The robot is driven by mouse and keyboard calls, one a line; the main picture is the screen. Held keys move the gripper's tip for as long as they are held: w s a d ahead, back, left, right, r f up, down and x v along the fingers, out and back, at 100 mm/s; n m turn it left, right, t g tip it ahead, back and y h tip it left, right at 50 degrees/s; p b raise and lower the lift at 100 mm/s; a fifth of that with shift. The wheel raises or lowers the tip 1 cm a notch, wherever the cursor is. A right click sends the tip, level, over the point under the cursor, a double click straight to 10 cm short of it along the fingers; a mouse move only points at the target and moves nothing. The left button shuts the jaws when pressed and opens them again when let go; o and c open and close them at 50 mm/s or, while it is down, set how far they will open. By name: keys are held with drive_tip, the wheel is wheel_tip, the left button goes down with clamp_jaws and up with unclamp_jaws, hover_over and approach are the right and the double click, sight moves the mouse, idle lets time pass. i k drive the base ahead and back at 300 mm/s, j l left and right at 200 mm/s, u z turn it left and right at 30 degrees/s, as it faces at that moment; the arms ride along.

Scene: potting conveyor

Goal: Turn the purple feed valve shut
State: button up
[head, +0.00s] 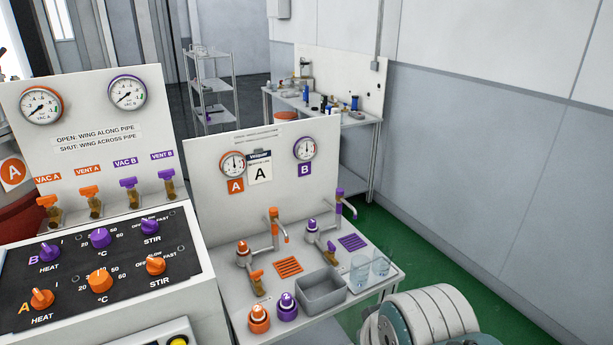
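On the white bench, pipe B has a purple knob (313,225) on top and a tap with a purple top (340,193). A small brass valve with a purple wing handle (331,247) sits at the front of this pipe; I take it for the purple feed valve. It is too small here to tell whether its wing lies along or across the pipe. A matching valve with an orange wing (257,275) is on pipe A to its left. My gripper is not in view, and nothing touches the purple valve.
A grey tray (320,291), clear beakers (360,271) and orange (259,319) and purple (286,307) capped items stand on the bench's front part. At left, a panel (75,110) holds purple wing valves VAC B (129,184) and VENT B (167,175). Green floor (440,255) is clear at right.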

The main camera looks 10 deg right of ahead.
sight(332, 248)
drive_tip(key=i+l+u, duration=0.15)
drive_tip(key=i+l, duration=0.5)
drive_tip(key=l, duration=0.15)
